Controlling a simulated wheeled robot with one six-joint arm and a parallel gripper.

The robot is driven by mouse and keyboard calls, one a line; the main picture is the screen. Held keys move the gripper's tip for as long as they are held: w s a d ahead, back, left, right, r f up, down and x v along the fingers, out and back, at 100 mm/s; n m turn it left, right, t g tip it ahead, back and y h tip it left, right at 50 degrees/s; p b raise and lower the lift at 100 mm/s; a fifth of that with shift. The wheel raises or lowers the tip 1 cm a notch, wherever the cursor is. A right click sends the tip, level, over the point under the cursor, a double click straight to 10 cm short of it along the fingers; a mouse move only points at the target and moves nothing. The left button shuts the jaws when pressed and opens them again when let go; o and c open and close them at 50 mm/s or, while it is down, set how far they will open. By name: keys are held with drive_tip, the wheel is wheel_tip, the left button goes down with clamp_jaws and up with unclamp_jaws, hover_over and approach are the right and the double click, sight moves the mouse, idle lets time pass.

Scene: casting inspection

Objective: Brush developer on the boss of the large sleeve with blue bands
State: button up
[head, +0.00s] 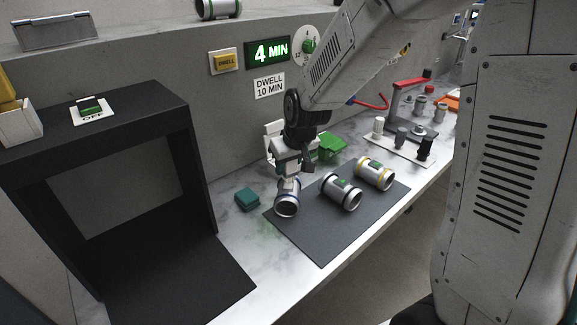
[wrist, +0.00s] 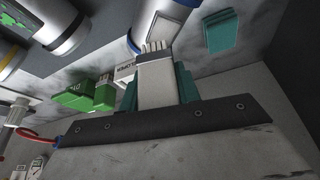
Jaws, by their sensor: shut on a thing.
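The sleeve with blue bands (head: 287,203) lies at the left end of the dark mat (head: 320,245). It also shows at the top of the wrist view (wrist: 148,22). My gripper (head: 285,175) is directly over it in the head view. In the wrist view my teal fingers (wrist: 157,92) are shut on a pale brush (wrist: 156,75), its bristles pointing at the sleeve. The bristle tips are at or very near the sleeve; I cannot tell whether they touch.
A black-banded sleeve (head: 341,192) and a yellow-banded sleeve (head: 374,174) lie to the right on the mat. A teal block (head: 247,199) is to the left. A green container (head: 330,147) stands behind. The display (head: 267,52) reads 4 MIN. A black frame (head: 200,180) stands far left.

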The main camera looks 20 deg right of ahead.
drive_tip(key=v, duration=0.2)
drive_tip(key=shift+w+r, duration=0.15)
drive_tip(key=shift+r, duration=0.25)
drive_tip(key=shift+w+r, duration=0.1)
drive_tip(key=shift+r, duration=2.1)
drive_tip(key=shift+a+r, duration=0.1)
drive_tip(key=shift+r, duration=0.3)
